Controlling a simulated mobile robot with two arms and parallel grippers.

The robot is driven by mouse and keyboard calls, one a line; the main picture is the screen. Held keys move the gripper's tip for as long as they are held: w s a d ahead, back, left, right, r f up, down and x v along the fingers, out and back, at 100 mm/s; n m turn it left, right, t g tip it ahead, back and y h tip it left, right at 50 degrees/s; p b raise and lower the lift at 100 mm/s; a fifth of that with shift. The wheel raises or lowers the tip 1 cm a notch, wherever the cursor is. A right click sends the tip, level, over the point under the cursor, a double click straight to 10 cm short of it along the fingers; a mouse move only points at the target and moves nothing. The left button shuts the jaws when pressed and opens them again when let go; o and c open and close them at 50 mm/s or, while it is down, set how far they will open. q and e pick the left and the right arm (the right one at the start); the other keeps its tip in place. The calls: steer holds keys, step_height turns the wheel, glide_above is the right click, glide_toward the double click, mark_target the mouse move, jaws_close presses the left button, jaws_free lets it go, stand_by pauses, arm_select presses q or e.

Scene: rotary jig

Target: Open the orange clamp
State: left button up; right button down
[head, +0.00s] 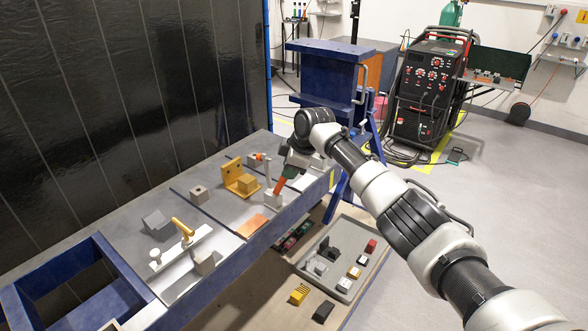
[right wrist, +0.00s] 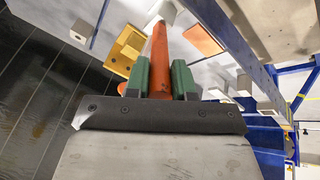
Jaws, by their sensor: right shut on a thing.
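The orange clamp handle (head: 281,185) stands up at a tilt from a pale block (head: 273,201) at the right part of the bench. My right gripper (head: 290,172) is at the upper end of this handle. In the right wrist view the orange handle (right wrist: 159,48) runs between the green finger pads of my right gripper (right wrist: 160,80), which is shut on it. The gripper hides the top of the handle in the head view. My left gripper is not in view.
A yellow bracket (head: 232,173), an orange plate (head: 251,225) and a yellow-handled clamp (head: 182,228) are on the bench (head: 105,217). A grey tray (head: 375,269) of small parts lies lower, in front. A dark curtain (head: 70,100) stands behind the bench.

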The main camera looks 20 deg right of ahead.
steer(key=shift+w+a+r+g+h, duration=0.25)
steer(key=shift+w+a+g+h, duration=0.05)
steer(key=shift+w+a+g, duration=0.1)
stand_by(0.4)
steer(key=c, duration=1.4)
jaws_free()
steer(key=o, duration=0.4)
steer(key=shift+w+a, duration=0.1)
steer(key=shift+o, duration=0.2)
